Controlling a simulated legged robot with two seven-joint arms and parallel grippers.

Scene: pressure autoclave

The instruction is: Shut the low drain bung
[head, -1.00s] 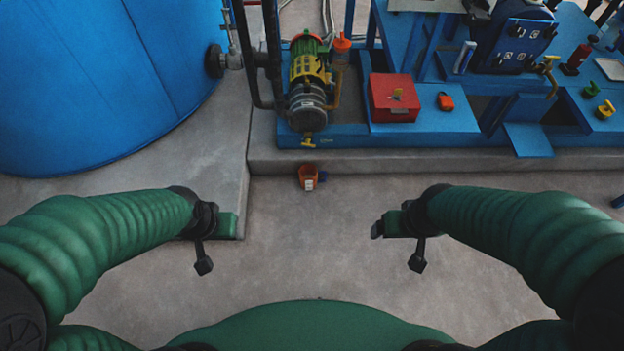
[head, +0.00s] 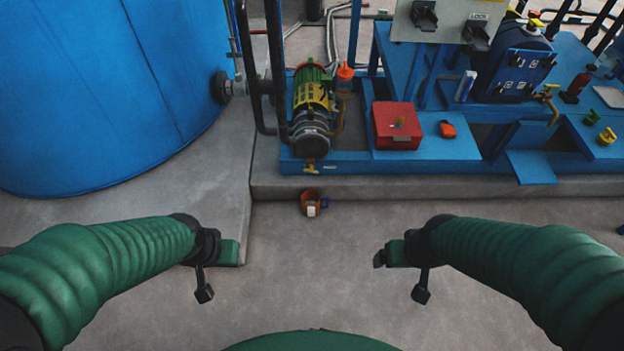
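A small yellow handle (head: 309,165) shows at the low front end of the green, yellow and grey pump (head: 311,115). It may be the drain bung; at this size I cannot tell whether it is open or shut. My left gripper (head: 215,272) is over the floor, left of and nearer than the cup. My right gripper (head: 408,274) is over the floor to the right. Both are well apart from the pump and hold nothing visible.
A large blue tank (head: 100,90) fills the left. The pump stands on a blue skid (head: 350,165) on a raised concrete step (head: 420,187). A red box (head: 397,125) and a small orange item (head: 447,129) sit on the skid. The floor between my arms is clear.

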